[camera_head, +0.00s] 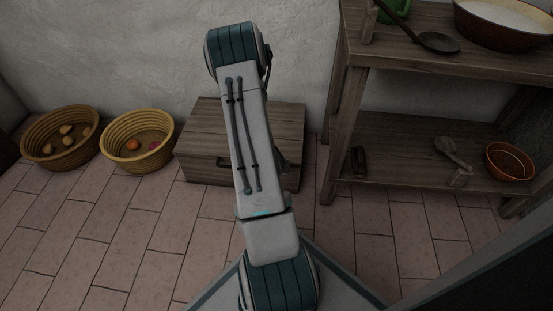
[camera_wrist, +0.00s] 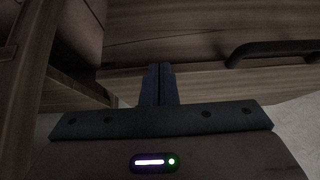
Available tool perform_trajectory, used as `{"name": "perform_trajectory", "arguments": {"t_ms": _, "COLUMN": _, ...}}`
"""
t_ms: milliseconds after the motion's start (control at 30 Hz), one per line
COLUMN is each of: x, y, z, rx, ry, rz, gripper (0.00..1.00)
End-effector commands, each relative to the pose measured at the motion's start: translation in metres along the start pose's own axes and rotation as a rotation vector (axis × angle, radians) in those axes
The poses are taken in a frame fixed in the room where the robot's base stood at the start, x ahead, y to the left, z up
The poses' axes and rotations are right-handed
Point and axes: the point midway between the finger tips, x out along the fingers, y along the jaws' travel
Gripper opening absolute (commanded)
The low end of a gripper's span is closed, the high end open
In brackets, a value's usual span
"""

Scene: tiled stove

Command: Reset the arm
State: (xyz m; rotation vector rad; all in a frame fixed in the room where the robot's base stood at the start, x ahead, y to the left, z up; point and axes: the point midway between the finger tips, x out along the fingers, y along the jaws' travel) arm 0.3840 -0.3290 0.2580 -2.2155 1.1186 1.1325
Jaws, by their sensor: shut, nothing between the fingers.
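My gripper (camera_wrist: 161,70) shows in the wrist view with its two dark fingers side by side, closed and holding nothing. Beyond the fingers is dark wooden furniture with a dark bar handle (camera_wrist: 275,48) at the right. In the head view my arm (camera_head: 245,140) stretches from the bottom middle up toward the wall, in front of a wooden chest. The gripper itself is hidden behind the arm in the head view.
A wooden chest (camera_head: 205,145) stands against the wall. Two wicker baskets (camera_head: 62,160) (camera_head: 160,158) with round items sit left of it. A wooden shelf (camera_head: 400,150) at the right carries a large bowl (camera_head: 500,38), a dark ladle (camera_head: 438,42) and a small brown bowl (camera_head: 510,178). Tiled floor at left is clear.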

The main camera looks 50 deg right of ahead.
Motion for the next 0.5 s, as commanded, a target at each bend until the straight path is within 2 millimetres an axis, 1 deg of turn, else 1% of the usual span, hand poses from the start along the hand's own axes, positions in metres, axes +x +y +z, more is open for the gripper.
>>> {"name": "perform_trajectory", "arguments": {"t_ms": 33, "x": -0.002, "y": -0.002, "z": 0.012, "rx": -0.003, "ry": -0.006, "rz": 0.000, "gripper": 0.00}}
{"name": "perform_trajectory", "arguments": {"t_ms": 100, "x": -0.006, "y": -0.004, "z": 0.024, "rx": -0.004, "ry": -0.006, "rz": -0.001, "gripper": 0.00}}
{"name": "perform_trajectory", "arguments": {"t_ms": 233, "x": -0.010, "y": -0.005, "z": 0.042, "rx": -0.001, "ry": -0.004, "rz": 0.002, "gripper": 0.00}}
{"name": "perform_trajectory", "arguments": {"t_ms": 333, "x": -0.013, "y": -0.006, "z": 0.051, "rx": 0.002, "ry": -0.003, "rz": 0.003, "gripper": 0.00}}
{"name": "perform_trajectory", "arguments": {"t_ms": 500, "x": -0.014, "y": -0.004, "z": 0.056, "rx": 0.008, "ry": 0.000, "rz": 0.006, "gripper": 0.00}}
